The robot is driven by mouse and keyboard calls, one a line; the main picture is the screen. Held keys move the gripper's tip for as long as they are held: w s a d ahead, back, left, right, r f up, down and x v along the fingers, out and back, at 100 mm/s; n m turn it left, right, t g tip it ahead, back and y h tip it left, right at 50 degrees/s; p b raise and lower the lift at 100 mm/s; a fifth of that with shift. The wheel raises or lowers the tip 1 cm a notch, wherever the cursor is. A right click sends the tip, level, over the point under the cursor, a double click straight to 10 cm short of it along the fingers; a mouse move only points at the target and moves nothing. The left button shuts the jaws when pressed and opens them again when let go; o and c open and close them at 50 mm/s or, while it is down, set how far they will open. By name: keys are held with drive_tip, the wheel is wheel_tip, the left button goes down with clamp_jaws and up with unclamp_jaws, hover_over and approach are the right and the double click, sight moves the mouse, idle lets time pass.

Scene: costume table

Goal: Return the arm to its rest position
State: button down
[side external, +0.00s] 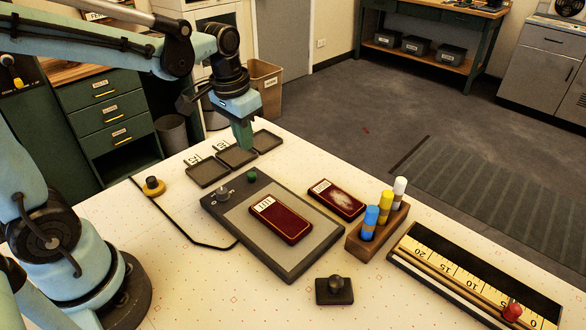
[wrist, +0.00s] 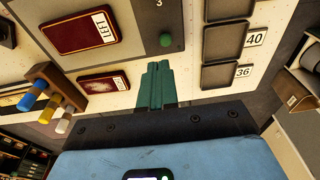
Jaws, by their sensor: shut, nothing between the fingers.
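My gripper (side external: 243,135) has teal fingers pressed together with nothing between them. In the side external view it hangs above the row of dark trays at the back of the table, with the arm stretched across from the left. In the wrist view the shut fingers (wrist: 157,84) show in the middle, over the table. The table (side external: 150,255) has a pale, speckled top.
A dark device (side external: 325,245) with a grey plate carries a dark red case (side external: 281,219). A second red case (side external: 337,198), a wooden block (side external: 378,235) with coloured pegs, and a scale board (side external: 470,275) stand right. Dark trays (side external: 208,173) lie under my gripper.

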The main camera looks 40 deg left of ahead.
drive_tip(key=s+d+r+t, duration=0.1)
drive_tip(key=s+d+t, duration=0.2)
drive_tip(key=s+t, duration=0.2)
drive_tip(key=shift+s+d+r+t, duration=0.2)
drive_tip(key=shift+s+r+t, duration=0.15)
drive_tip(key=shift+s, duration=0.25)
idle(1.0)
